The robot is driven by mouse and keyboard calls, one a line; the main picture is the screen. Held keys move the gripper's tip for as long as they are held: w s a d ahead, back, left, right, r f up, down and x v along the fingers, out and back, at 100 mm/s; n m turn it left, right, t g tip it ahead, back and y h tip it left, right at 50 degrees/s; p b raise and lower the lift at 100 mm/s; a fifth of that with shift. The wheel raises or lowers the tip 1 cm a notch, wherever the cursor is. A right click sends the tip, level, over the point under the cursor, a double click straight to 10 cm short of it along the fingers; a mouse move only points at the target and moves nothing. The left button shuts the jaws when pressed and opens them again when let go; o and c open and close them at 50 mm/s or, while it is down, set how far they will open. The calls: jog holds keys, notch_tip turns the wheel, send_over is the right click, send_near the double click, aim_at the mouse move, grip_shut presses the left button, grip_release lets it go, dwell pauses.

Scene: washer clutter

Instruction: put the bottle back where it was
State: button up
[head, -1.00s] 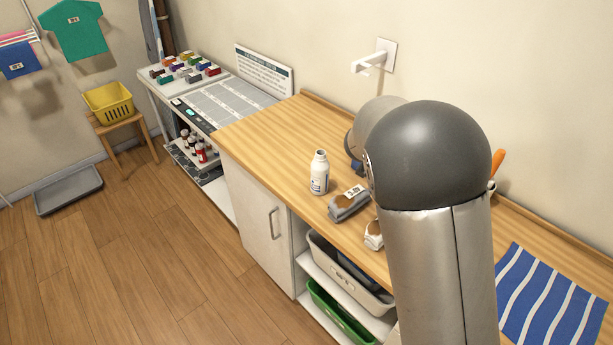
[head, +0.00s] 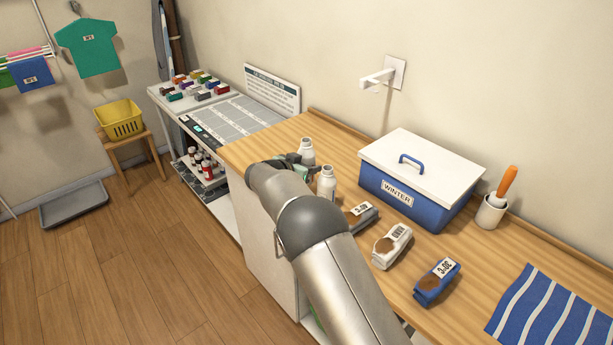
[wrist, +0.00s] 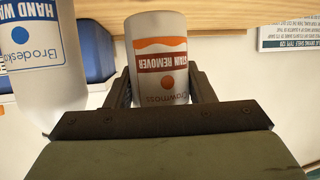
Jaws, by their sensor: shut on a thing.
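My gripper (head: 294,163) is shut around a white stain remover bottle (head: 306,150) over the wooden counter. In the wrist view the stain remover bottle (wrist: 160,62) sits between the two fingers, its orange and red label upside down in the picture. Whether its base touches the counter I cannot tell. A white hand wash bottle (head: 327,183) with a blue label stands close on the right in the head view. It also shows at the left of the wrist view (wrist: 38,50).
A blue WINTER box (head: 415,205) with a white lid stands behind the bottles. Grey (head: 362,217), white (head: 392,247) and blue (head: 436,283) tagged items lie along the counter (head: 485,260). A cup with an orange-handled tool (head: 490,212) stands at right.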

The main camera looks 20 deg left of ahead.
jog(key=shift+f+p, duration=0.4)
jog(key=shift+f, duration=1.5)
jog(key=shift+f, duration=0.15)
jog(key=o, duration=1.1)
jog(key=shift+r, duration=0.25)
jog(key=b+v, duration=0.2)
jog(key=v, duration=1)
jog(key=shift+f, duration=0.1)
